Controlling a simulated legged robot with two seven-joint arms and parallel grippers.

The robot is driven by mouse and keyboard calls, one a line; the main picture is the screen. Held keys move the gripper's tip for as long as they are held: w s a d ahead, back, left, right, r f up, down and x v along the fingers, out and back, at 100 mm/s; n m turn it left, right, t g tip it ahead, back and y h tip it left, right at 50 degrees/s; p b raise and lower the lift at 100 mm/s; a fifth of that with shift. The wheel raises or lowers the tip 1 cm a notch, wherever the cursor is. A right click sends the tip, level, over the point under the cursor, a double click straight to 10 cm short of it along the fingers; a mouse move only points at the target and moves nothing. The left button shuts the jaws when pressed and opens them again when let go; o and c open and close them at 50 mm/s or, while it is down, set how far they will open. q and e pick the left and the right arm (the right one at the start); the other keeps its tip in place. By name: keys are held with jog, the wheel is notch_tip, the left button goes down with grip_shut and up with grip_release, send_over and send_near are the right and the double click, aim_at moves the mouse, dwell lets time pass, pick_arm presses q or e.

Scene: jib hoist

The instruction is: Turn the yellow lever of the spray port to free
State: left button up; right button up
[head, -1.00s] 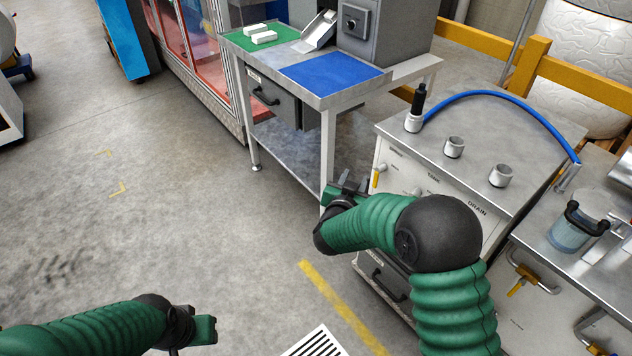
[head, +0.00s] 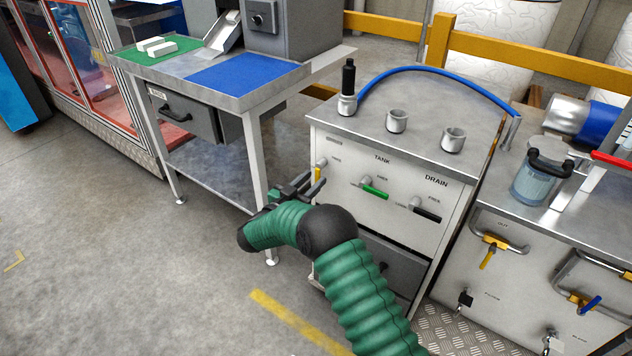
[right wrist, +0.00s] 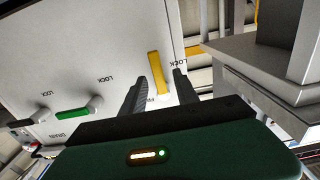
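The yellow lever (head: 318,173) is at the left edge of the white cabinet front, hanging down from its round pivot. In the right wrist view the yellow lever (right wrist: 155,70) appears between my two dark fingers, with a LOCK label to its right; the small label left of its pivot is hard to read. My right gripper (head: 309,184) is open just in front of the lever. The right wrist view also shows it open (right wrist: 160,85), with gaps on both sides of the lever and no clear contact. My left gripper is out of view.
A green lever (head: 374,190) and a black lever (head: 427,214) are on the same panel. The grey workbench (head: 235,95) stands left of the cabinet. A blue hose (head: 435,72) arches over the cabinet top. Open floor lies at the left.

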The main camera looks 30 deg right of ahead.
aim_at(317, 178)
jog(key=x, duration=0.3)
jog(key=shift+f, duration=0.15)
jog(key=shift+a, duration=0.1)
jog(key=shift+c, duration=0.6)
grip_shut()
dwell(0.5)
